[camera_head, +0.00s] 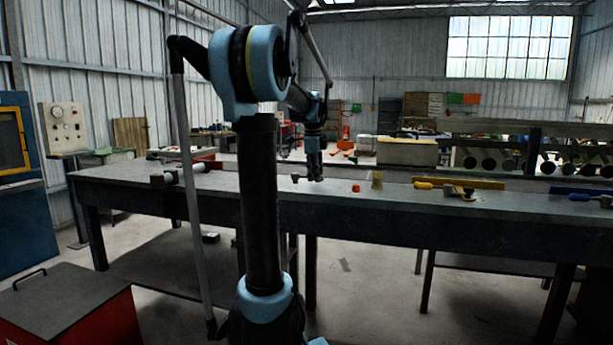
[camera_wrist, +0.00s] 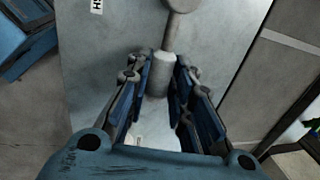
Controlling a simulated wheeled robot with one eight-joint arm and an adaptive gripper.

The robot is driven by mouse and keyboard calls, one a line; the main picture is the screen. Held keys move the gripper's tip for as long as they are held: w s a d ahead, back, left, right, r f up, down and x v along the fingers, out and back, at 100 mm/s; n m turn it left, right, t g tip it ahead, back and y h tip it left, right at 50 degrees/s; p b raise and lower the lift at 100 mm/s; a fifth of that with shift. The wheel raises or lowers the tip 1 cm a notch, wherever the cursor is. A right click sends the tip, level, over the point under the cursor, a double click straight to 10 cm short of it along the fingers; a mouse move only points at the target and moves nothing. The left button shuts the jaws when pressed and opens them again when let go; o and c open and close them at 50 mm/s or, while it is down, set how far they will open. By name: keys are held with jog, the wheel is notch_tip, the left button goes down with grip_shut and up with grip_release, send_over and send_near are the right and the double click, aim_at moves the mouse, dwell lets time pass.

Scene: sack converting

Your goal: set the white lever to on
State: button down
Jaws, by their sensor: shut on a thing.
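In the wrist view, the white lever (camera_wrist: 160,76) shows as a pale grey-white cylindrical grip on a thin rod. The rod runs up to a round end at the top edge of the picture. My gripper (camera_wrist: 166,70) is shut on the cylindrical part, with one finger on each side. The fingers hide part of its sides. In the head view my gripper (camera_head: 315,174) is small and dark, low over the long table. I cannot make out the lever clearly there.
A red cabinet (camera_head: 75,310) stands at front left.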

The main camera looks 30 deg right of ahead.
jog(key=shift+w+a, duration=0.1)
dwell(0.3)
jog(key=c, duration=1.4)
grip_release()
jog(key=shift+r, duration=0.1)
jog(key=r, duration=0.3)
jog(key=s+a+r, duration=0.1)
jog(key=r, duration=0.7)
jog(key=shift+s+a+r, duration=0.25)
jog(key=shift+s+a, duration=0.05)
